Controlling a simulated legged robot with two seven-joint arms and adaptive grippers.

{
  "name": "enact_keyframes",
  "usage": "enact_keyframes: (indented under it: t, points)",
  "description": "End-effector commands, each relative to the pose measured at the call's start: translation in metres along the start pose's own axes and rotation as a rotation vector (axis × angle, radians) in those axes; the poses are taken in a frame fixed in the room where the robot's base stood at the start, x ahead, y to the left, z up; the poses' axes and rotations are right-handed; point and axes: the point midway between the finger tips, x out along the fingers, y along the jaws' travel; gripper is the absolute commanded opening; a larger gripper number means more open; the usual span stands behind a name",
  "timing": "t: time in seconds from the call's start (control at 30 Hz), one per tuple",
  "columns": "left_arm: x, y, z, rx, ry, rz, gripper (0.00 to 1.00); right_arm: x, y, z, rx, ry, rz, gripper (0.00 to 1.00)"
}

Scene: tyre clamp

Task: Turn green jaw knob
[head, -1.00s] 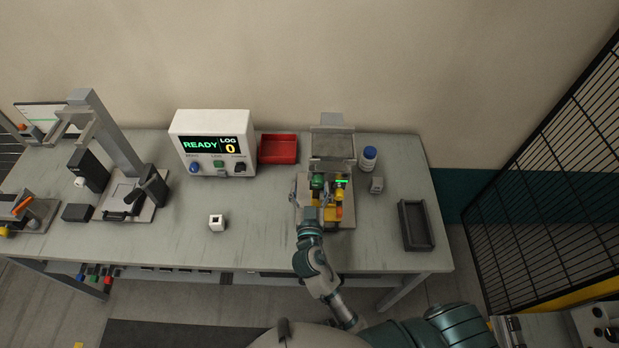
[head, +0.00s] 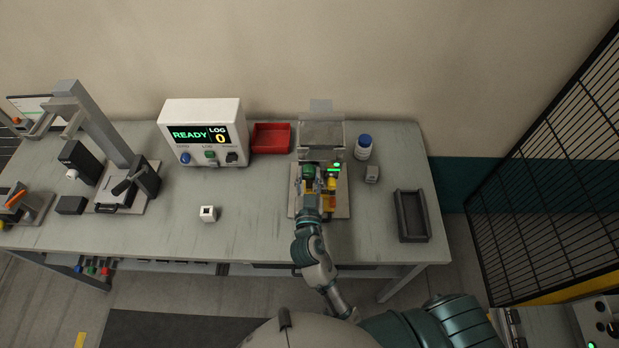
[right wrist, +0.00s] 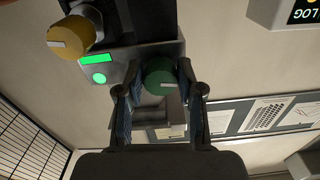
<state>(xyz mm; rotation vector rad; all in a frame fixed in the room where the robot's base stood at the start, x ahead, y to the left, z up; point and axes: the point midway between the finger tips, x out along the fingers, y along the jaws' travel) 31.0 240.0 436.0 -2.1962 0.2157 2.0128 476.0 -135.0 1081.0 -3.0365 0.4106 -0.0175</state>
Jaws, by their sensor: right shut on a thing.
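The green jaw knob (head: 308,171) is on the clamp fixture at the back right of the bench. It shows clearly in the right wrist view (right wrist: 160,78), round with a pale pointer mark. My right gripper (head: 309,184) reaches it from the front. In the right wrist view its two fingers (right wrist: 159,74) sit on either side of the knob, shut on it. A yellow knob (right wrist: 72,38) is beside it, with a lit green bar (right wrist: 98,59) and a lit round green lamp (right wrist: 99,78). My left gripper is not in view.
A white control box (head: 203,130) reads READY, LOG 0. A red tray (head: 271,138), a blue-capped bottle (head: 364,149), a small grey block (head: 372,174) and a dark tray (head: 411,216) surround the fixture. A white cube (head: 208,213) lies on the open bench at left.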

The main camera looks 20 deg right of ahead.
Motion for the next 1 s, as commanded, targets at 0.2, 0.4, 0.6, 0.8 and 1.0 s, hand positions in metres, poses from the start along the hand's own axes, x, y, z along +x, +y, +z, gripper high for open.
enact_keyframes:
  t: [0.2, 0.4, 0.6, 0.8, 1.0]
  points:
    - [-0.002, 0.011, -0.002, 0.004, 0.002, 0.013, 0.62, 0.002, 0.004, -0.003, -0.004, 0.002, 0.012, 0.42]
    - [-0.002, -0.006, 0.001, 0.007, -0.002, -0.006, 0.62, 0.002, 0.004, -0.002, -0.004, 0.001, 0.012, 0.62]
    - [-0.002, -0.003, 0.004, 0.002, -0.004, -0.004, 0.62, 0.000, 0.006, -0.001, -0.003, -0.001, 0.012, 0.62]
    - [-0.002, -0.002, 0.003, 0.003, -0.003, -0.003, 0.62, -0.026, 0.003, 0.000, -0.004, -0.005, 0.013, 0.62]
    - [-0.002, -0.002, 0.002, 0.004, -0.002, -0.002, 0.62, -0.060, 0.001, 0.001, -0.006, -0.004, 0.012, 0.62]
